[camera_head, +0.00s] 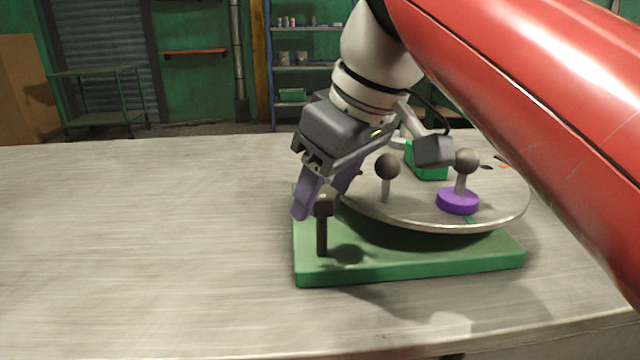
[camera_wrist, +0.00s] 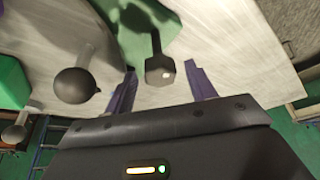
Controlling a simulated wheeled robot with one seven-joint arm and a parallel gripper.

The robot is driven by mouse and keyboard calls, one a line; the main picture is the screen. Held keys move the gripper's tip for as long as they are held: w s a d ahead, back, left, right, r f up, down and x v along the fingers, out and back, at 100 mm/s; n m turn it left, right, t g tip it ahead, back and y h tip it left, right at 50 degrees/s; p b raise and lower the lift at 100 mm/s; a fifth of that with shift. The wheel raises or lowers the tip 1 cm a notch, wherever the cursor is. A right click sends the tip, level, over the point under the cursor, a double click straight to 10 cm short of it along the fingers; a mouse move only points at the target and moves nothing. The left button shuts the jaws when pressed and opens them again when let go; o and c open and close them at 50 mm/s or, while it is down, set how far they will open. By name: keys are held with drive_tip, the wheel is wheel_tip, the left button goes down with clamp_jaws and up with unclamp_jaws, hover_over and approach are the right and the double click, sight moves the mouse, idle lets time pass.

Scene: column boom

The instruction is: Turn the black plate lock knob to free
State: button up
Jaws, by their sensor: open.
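The black plate lock knob (camera_head: 323,208) tops a black post at the front left corner of the green base (camera_head: 420,265). In the wrist view the knob (camera_wrist: 159,71) appears between the two finger tips, with a pale spot on its face. My gripper (camera_head: 322,198) is open, tilted down, with purple fingers at the knob. In the wrist view my gripper (camera_wrist: 160,68) shows a gap on both sides of the knob; contact is not visible. A round grey plate (camera_head: 430,215) lies above the base, just right of the knob.
The plate carries a dark ball knob on a stem (camera_head: 387,166), another ball knob (camera_head: 466,161) on a purple disc (camera_head: 457,202), and a green block (camera_head: 428,165). The table (camera_head: 140,220) is clear to the left. My red arm link covers the right side.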

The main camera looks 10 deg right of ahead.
drive_tip(key=v, duration=0.7)
drive_tip(key=shift+r, duration=0.35)
drive_tip(key=shift+s+d, duration=0.1)
drive_tip(key=shift+s, duration=0.05)
